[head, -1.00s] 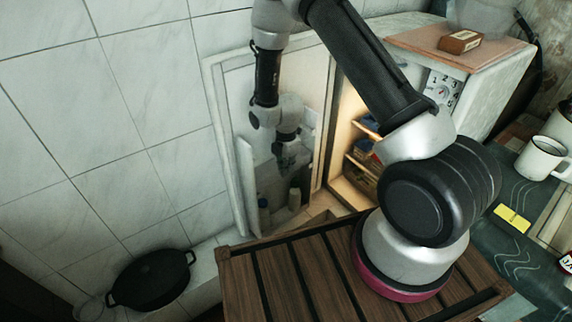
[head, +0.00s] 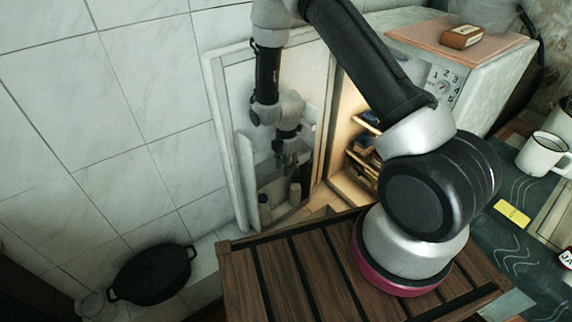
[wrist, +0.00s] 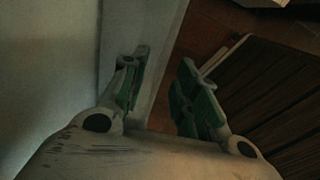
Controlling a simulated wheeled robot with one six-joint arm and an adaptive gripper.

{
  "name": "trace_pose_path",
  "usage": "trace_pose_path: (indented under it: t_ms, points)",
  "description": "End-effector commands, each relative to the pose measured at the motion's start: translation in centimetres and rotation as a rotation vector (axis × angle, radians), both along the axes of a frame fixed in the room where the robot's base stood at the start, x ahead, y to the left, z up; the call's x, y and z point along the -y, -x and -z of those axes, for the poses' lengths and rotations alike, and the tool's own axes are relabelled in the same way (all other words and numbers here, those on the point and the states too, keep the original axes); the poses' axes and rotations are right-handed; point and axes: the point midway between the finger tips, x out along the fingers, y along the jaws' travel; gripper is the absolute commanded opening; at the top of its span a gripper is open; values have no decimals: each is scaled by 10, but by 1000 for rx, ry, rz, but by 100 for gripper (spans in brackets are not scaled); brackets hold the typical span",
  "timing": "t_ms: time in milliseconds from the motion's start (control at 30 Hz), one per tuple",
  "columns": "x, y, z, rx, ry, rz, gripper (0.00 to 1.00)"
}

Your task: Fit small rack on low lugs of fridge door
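The open fridge door (head: 232,95) stands against the tiled wall, with its inner side facing the room. My gripper (head: 284,158) hangs above these bottles, in front of the door's inner side. In the wrist view my gripper (wrist: 158,92) has its green-padded fingers apart, with a pale panel showing between and beyond them. I see nothing clearly held. I cannot make out the small rack or the low lugs for certain; the arm and dimness hide part of the door.
The fridge's lit interior (head: 352,150) has shelves with goods. A brown box (head: 461,37) lies on the fridge top. A slatted wooden surface (head: 290,275) fills the front. A black pan (head: 153,275) sits at lower left, and a white mug (head: 541,155) stands on the right counter.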

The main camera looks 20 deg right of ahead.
Motion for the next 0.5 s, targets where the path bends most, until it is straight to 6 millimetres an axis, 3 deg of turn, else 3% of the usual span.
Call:
trace_pose_path:
  t_ms: [167, 500]
  points:
    - [0, -1, -14, 2, -1, 0, 30]
    - [0, 0, -87, 4, -1, 0, 30]
